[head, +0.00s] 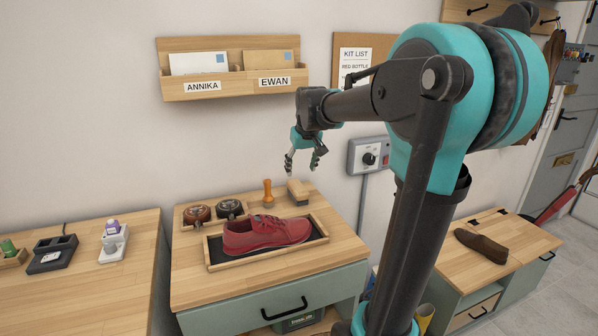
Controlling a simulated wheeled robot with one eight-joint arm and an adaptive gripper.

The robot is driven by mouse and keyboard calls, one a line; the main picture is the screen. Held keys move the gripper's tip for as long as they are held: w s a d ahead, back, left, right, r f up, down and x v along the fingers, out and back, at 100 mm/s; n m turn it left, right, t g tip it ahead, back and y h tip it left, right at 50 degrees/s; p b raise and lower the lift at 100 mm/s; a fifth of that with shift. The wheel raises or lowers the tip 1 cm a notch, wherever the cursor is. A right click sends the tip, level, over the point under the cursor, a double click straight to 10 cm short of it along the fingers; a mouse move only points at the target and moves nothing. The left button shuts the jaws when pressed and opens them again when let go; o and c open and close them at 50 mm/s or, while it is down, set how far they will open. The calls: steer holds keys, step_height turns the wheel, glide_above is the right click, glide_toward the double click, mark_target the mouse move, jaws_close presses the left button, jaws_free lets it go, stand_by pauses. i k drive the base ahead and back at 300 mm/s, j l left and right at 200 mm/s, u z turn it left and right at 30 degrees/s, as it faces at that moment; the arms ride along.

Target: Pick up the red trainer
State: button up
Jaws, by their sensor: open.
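The red trainer (264,235) lies upright on a dark mat in a shallow wooden tray (217,264) on the middle cabinet, in the head view. Its toe points right. My gripper (302,172) hangs above and behind the trainer, a little to its right, with its fingers pointing down. The fingers are apart and nothing is between them. The gripper is clear of the trainer.
Two round tins (230,208), an orange-handled tool (267,193) and a brush (297,192) stand behind the tray. A wall letter rack (233,86) hangs above. A wall switch box (368,156) is right of my gripper. A brown shoe (481,246) lies on the right bench.

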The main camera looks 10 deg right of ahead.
mark_target(259, 232)
steer(key=k+j+z, duration=0.15)
steer(key=j, duration=0.3)
steer(key=k+j+z, duration=0.1)
steer(key=k+j, duration=0.2)
steer(key=k+j+z, duration=0.15)
steer(key=j, duration=0.3)
steer(key=k, duration=0.1)
